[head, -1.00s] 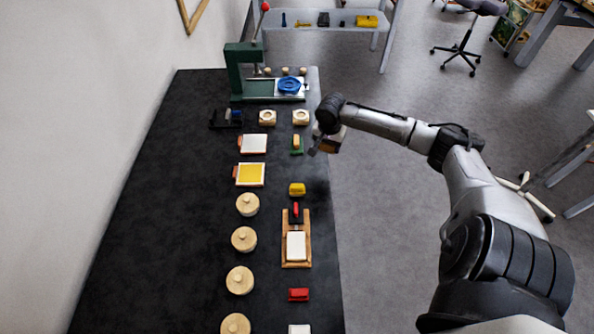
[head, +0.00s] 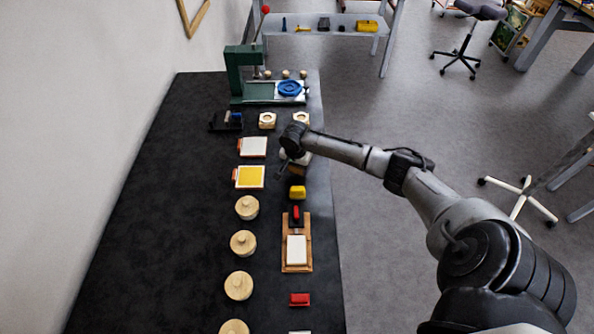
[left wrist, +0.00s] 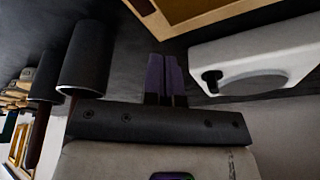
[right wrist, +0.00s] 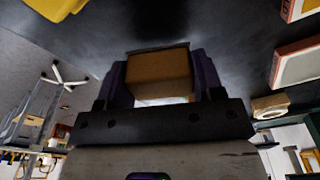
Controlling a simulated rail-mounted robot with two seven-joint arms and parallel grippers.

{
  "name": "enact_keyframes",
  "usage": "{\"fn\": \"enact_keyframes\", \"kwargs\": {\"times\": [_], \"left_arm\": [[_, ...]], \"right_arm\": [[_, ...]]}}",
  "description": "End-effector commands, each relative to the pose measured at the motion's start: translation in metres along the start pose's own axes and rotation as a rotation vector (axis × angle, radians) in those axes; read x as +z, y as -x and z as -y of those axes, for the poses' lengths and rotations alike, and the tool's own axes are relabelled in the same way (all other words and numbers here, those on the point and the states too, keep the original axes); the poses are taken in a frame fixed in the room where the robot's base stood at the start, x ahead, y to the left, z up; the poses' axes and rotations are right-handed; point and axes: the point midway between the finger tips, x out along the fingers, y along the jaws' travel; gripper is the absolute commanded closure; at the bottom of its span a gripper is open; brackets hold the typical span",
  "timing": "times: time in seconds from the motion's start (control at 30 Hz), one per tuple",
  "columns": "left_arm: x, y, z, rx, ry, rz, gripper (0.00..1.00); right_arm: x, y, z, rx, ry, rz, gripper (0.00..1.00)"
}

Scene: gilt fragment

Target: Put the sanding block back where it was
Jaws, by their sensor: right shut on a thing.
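The sanding block, a brown block with a dark edge, shows in the right wrist view (right wrist: 158,76) between the fingers of my right gripper (right wrist: 160,84), which is shut on it. In the head view the block (head: 298,171) shows in part below the gripper (head: 290,166), over the table's right side, behind the yellow block. I cannot tell whether it touches the table. My right arm hides the spot where a green piece with a tan top stood. My left gripper (left wrist: 166,80) looks shut and empty in the left wrist view; it is outside the head view.
A yellow block (head: 297,192) stands just in front of the held block. A wooden tray (head: 286,262) lies nearer me, with a white block on it. White and yellow squares and round wooden pots line the left. A green press (head: 236,80) stands at the back.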

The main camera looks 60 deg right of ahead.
Motion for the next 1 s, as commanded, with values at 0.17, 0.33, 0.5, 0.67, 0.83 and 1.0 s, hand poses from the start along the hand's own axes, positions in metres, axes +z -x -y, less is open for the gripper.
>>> {"fn": "enact_keyframes", "kwargs": {"times": [0.17,0.33,0.5,0.67,0.83,1.0], "left_arm": [[0.002,-0.005,0.001,-0.004,-0.005,0.001,1.00],[0.002,-0.004,0.001,-0.004,-0.005,0.001,1.00],[0.001,-0.003,0.001,-0.002,-0.003,0.001,1.00],[0.001,-0.003,-0.001,0.001,0.002,0.000,1.00],[0.001,-0.003,-0.002,0.006,0.007,-0.001,1.00],[0.001,-0.003,-0.003,0.006,0.008,-0.001,1.00]], "right_arm": [[0.002,-0.021,0.000,0.000,0.001,0.000,0.58],[0.002,-0.021,0.000,-0.001,0.001,-0.001,0.58],[0.002,-0.023,0.000,0.000,0.001,0.000,0.58],[0.002,-0.024,0.000,0.000,0.001,-0.001,0.29],[0.002,-0.024,0.000,0.000,0.001,-0.001,0.14],[0.002,-0.024,0.000,0.000,0.001,-0.001,0.14]]}}
